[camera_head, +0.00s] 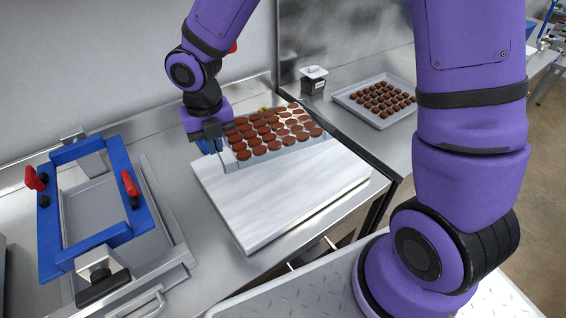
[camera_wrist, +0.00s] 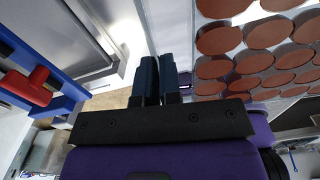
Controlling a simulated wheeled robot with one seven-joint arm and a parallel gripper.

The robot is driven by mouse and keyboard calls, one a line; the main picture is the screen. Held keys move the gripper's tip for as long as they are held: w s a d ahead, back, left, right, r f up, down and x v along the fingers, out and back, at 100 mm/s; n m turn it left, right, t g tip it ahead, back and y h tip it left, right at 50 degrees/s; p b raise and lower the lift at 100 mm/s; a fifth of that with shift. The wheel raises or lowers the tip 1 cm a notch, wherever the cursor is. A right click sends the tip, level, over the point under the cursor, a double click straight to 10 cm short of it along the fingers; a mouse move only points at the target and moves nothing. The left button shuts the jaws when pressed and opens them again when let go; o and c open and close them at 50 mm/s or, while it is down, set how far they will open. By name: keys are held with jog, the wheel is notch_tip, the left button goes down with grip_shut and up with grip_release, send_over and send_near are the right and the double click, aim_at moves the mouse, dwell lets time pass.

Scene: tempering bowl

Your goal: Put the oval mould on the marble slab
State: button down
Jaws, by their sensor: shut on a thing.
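The oval mould (camera_head: 237,166) is a clear tray with rows of brown ovals. It lies over the back part of the white marble slab (camera_head: 285,200) in the head view; I cannot tell whether it touches the slab. My gripper (camera_head: 212,143) is shut on the mould's left edge. In the wrist view my blue fingertips (camera_wrist: 160,75) are close together beside the mould (camera_wrist: 245,62), which fills the upper right. The front part of the slab is bare, and the mould hides its back part.
A blue frame with red knobs (camera_head: 118,235) stands on a metal unit at left. A tray of brown pieces (camera_head: 372,100) and a small dark-and-white container (camera_head: 313,80) sit on the back-right counter. The steel counter (camera_head: 205,240) shows left of the slab.

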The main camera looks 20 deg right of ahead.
aim_at(235, 147)
jog(key=s+a+f+n, duration=0.1)
jog(key=s+a+f, duration=0.3)
jog(key=s, duration=0.3)
jog(key=s+a+f+n, duration=0.1)
jog(key=s+a+f, duration=0.2)
jog(key=s+f, duration=0.3)
jog(key=w+d, duration=0.6)
jog(key=d, duration=0.1)
jog(key=w+d, duration=0.4)
jog(key=shift+w+f, duration=0.1)
jog(key=shift+f, duration=1.9)
jog(key=c, duration=1.3)
grip_release()
jog(key=shift+f, duration=0.1)
notch_tip(235, 147, up, 12)
jog(key=shift+a+r, duration=0.1)
jog(key=shift+r, duration=0.05)
